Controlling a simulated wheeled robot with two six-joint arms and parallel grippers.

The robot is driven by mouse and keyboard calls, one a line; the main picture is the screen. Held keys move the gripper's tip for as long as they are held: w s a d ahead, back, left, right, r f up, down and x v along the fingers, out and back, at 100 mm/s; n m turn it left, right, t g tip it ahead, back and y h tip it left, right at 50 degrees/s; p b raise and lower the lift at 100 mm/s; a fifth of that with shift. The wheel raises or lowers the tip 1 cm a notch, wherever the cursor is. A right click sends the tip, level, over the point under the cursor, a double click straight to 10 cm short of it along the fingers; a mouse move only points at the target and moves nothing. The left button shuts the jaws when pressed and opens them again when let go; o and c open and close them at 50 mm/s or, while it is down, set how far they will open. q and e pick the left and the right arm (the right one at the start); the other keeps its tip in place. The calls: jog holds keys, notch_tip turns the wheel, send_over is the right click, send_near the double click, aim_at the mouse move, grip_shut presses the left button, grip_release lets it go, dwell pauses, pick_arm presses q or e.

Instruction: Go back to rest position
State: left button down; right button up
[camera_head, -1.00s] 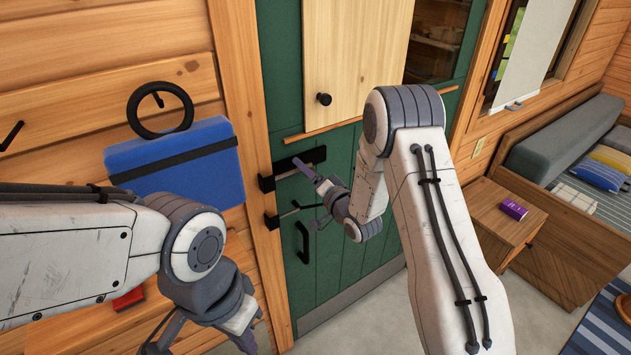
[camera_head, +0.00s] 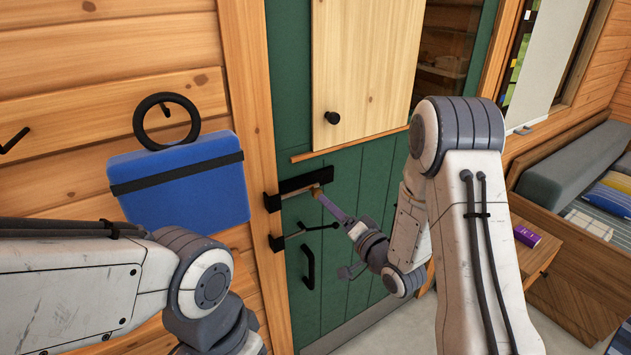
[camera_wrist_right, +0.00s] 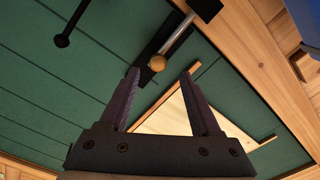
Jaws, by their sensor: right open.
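My right gripper (camera_head: 333,232) is open and empty in front of the green door (camera_head: 355,180). Its two purple fingers stand apart in the right wrist view (camera_wrist_right: 159,76), with nothing between them. A door bolt (camera_head: 292,188) with a black plate and a small round tan knob (camera_wrist_right: 157,63) is on the door's left edge; the knob appears just beyond the fingertips. Whether a finger touches it cannot be told. My left arm comes in at the lower left; its wrist (camera_head: 215,335) shows, but its fingers are cut off by the bottom edge.
A lower latch bar (camera_head: 300,233) and black door handle (camera_head: 307,267) are close to my right gripper. A blue case (camera_head: 180,185) hangs on the wall at left, under a black ring (camera_head: 166,106). A wooden side table (camera_head: 530,255) and bench stand at right.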

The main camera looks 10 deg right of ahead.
jog(key=s+a+f+n+g+h, duration=0.2)
jog(key=s+a+n+g+h, duration=0.1)
jog(key=s+a+n+g, duration=0.5)
jog(key=s+a+r+n+g+h, duration=0.1)
jog(key=s+n+g, duration=0.2)
jog(key=s, duration=1)
jog(key=s+r+n+g+h, duration=0.2)
jog(key=s+g, duration=0.3)
jog(key=s, duration=0.8)
jog(key=shift+s+a+n+g, duration=0.2)
jog(key=shift+a+n+g, duration=0.15)
jog(key=shift+n, duration=0.25)
jog(key=shift+r, duration=0.1)
